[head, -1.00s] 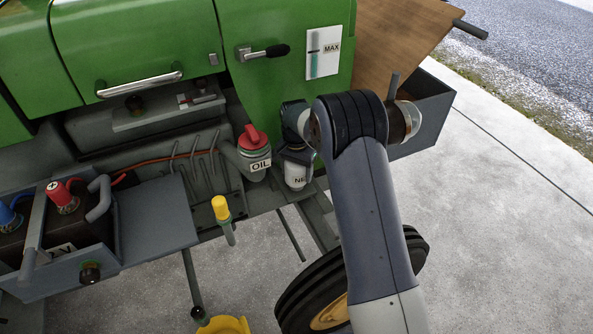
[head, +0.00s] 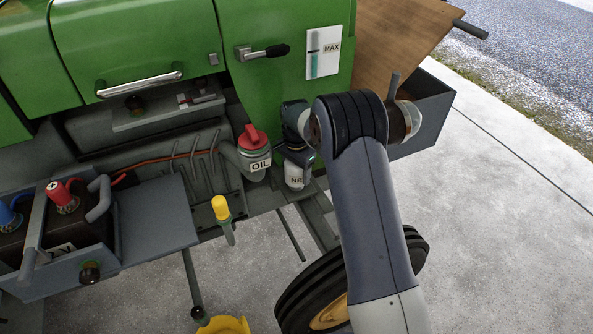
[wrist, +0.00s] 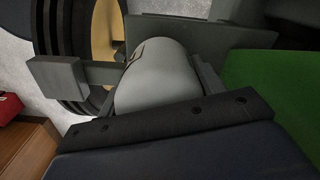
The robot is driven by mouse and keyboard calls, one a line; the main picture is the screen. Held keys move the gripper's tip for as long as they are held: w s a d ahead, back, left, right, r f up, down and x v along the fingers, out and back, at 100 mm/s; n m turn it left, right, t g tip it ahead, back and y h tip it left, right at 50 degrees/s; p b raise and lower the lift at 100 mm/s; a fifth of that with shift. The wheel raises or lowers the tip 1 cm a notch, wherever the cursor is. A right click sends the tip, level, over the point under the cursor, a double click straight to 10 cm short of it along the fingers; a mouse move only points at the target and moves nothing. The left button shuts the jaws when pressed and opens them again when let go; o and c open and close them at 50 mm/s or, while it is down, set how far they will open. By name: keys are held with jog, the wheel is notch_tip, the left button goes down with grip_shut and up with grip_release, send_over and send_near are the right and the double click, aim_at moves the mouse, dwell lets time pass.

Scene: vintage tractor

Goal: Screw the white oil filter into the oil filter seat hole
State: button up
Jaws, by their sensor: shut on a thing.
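The white oil filter (head: 294,176) hangs below my gripper (head: 296,158) in the head view, beside the oil bottle-like filler with a red cap. Part of a dark label shows on its side. In the wrist view the filter (wrist: 160,75) is a pale cylinder filling the space in front of the palm, between the fingers of my gripper (wrist: 150,72). My gripper is shut on the filter. I cannot make out the oil filter seat hole; whether the filter's end touches it is hidden.
The red-capped oil filler (head: 253,148) stands close left of the filter. A yellow-topped dipstick (head: 221,208) is lower left. The green tractor body (head: 275,75) rises behind. A grey open box (head: 425,110) is at right, and a wheel (head: 300,295) lies below my arm.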

jog(key=shift+m, duration=0.8)
jog(key=shift+m, duration=0.9)
jog(key=shift+m, duration=0.9)
jog(key=o, duration=0.5)
